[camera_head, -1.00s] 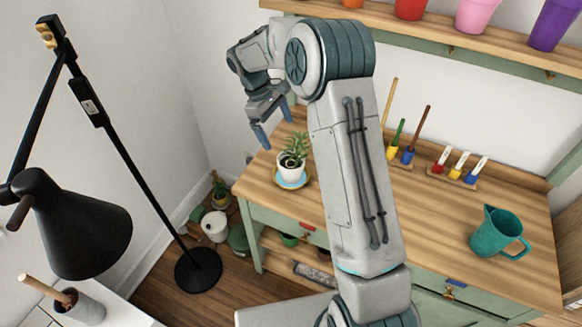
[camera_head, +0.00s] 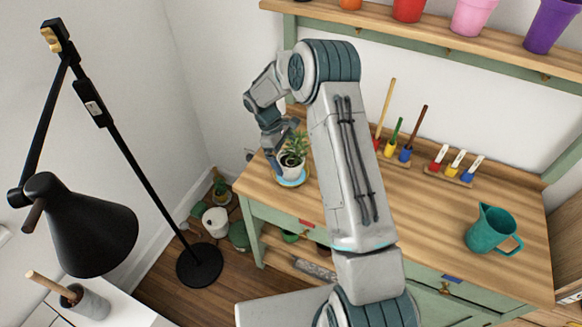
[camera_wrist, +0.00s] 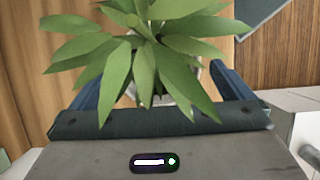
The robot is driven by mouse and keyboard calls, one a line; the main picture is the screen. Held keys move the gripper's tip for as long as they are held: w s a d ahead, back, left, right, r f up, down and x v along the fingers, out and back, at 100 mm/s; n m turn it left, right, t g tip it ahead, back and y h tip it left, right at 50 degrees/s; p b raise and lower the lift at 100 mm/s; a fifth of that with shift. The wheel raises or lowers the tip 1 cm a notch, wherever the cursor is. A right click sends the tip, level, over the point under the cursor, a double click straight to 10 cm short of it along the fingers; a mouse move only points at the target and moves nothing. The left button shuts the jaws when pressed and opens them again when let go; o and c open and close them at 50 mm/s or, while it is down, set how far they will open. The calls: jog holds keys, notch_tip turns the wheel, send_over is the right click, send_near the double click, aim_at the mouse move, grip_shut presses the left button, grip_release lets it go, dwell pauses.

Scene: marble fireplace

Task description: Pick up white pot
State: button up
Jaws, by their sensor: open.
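A white pot (camera_head: 291,170) with a green leafy plant (camera_head: 295,146) stands upright on a blue and yellow saucer (camera_head: 304,179) at the left end of the wooden table. My gripper (camera_head: 276,158) is at the pot's left side, low over the table. In the wrist view the leaves (camera_wrist: 150,50) fill the middle and hide most of the pot. The blue fingers of my gripper (camera_wrist: 160,88) show apart, one on each side of the plant. Whether they touch the pot cannot be told.
A teal pitcher (camera_head: 492,230) stands at the table's right. Paint brushes and small colored pots stand at the back. A shelf (camera_head: 440,35) with pots hangs above. A black lamp (camera_head: 85,225) stands left. Another white pot (camera_head: 215,222) is on the floor.

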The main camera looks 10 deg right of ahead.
aim_at(291, 162)
jog(key=shift+p+x, duration=0.45)
jog(key=shift+x, duration=1.45)
jog(key=shift+d, duration=0.1)
jog(key=c, duration=1.3)
jog(key=shift+r, duration=0.15)
